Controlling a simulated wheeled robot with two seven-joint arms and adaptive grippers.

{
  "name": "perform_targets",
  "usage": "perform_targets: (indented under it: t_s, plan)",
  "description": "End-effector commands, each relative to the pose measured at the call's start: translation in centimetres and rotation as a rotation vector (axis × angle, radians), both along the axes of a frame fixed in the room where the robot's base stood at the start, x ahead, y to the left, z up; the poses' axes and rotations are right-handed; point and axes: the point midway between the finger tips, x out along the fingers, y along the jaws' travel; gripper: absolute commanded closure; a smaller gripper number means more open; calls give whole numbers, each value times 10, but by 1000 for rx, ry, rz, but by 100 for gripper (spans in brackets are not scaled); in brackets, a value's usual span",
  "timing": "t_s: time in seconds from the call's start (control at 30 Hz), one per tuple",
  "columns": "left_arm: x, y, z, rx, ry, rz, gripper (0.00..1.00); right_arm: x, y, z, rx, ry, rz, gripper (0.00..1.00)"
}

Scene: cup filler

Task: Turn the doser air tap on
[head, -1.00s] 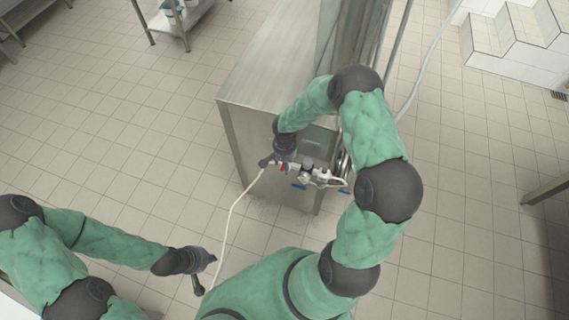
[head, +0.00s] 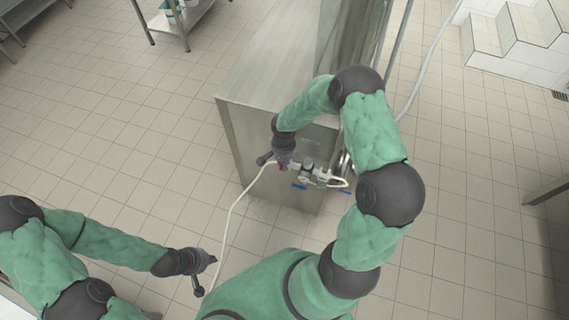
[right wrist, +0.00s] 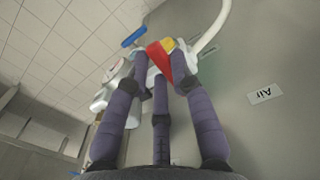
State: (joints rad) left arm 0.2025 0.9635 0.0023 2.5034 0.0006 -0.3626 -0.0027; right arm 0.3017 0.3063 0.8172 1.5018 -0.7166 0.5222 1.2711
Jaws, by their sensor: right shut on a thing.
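The air tap's red handle (right wrist: 160,60) sits between the fingers of my right gripper (right wrist: 165,72), with a yellow part beside it. In the head view, my right gripper (head: 281,162) is at the left end of the pipework on the steel cabinet's near face and largely hides the tap. It is shut on the red handle. My left gripper (head: 207,273) is away from the cabinet, low over the floor at lower left; its fingers look spread and empty.
A white hose (head: 232,208) runs from the tap down toward the lower left, passing near my left gripper. The valve assembly (head: 318,175) with blue levers (head: 299,186) is just right of the tap. An "Air" label (right wrist: 265,94) is on the steel cabinet (head: 262,100).

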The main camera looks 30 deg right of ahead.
Motion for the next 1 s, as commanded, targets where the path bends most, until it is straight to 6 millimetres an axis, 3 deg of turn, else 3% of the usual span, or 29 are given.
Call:
perform_targets:
  t_s: [0.5, 1.0]
  plan:
    - [0, 0, -69, 0, 0, 0, 100, 16, 8, -4, 0, -6, -438, 100]
    - [0, 0, -109, 0, 0, 0, 100, 33, 9, -2, -1, -4, -913, 100]
